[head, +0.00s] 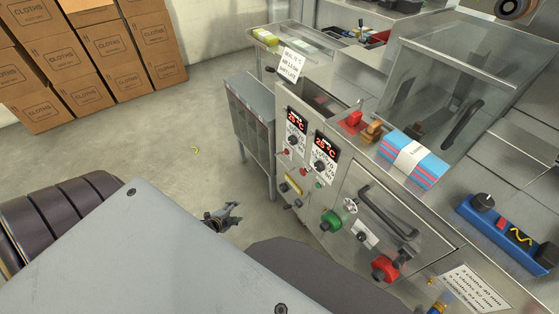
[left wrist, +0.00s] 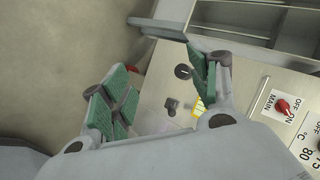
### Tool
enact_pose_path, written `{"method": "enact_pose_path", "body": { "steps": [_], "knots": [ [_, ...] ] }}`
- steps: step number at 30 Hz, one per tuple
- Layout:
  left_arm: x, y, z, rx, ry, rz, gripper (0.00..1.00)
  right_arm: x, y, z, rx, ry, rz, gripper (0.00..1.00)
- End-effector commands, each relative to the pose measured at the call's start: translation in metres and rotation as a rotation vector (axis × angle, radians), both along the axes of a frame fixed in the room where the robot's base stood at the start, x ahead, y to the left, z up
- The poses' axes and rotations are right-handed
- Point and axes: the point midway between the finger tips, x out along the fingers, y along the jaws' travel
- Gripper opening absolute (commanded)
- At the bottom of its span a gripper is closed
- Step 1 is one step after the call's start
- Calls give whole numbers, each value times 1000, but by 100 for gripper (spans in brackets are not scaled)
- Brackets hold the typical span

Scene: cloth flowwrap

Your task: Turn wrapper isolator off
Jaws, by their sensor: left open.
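I cannot read which is the isolator in the head view. In the left wrist view a red knob (left wrist: 283,105) sits on a white plate marked OFF, ON and MAIN, at the right. My left gripper (head: 222,217) is in the air left of the panel, apart from the knobs. The left wrist view shows its green-padded fingers (left wrist: 158,82) open and empty. My right gripper is not in view.
Two red displays (head: 297,120) and small knobs are on the panel. A pack of cloths (head: 412,160) lies on top. A grey cabinet (head: 255,130) stands left of the wrapper. Cartons (head: 90,60) are stacked at the back left; the floor between is mostly clear.

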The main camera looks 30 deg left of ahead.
Motion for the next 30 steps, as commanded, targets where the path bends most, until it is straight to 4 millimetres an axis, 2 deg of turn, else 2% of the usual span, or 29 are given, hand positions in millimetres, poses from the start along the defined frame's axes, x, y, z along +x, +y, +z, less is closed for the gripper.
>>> {"method": "enact_pose_path", "body": {
  "steps": [2, 15, 30],
  "knots": [
    [10, 6, 2, 35, -30, -33, 61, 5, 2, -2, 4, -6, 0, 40],
    [61, 26, 43, 241, -193, -216, 61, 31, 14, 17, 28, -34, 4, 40],
    [105, 29, 95, 495, -376, -420, 61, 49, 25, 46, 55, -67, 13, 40]
  ]
}}
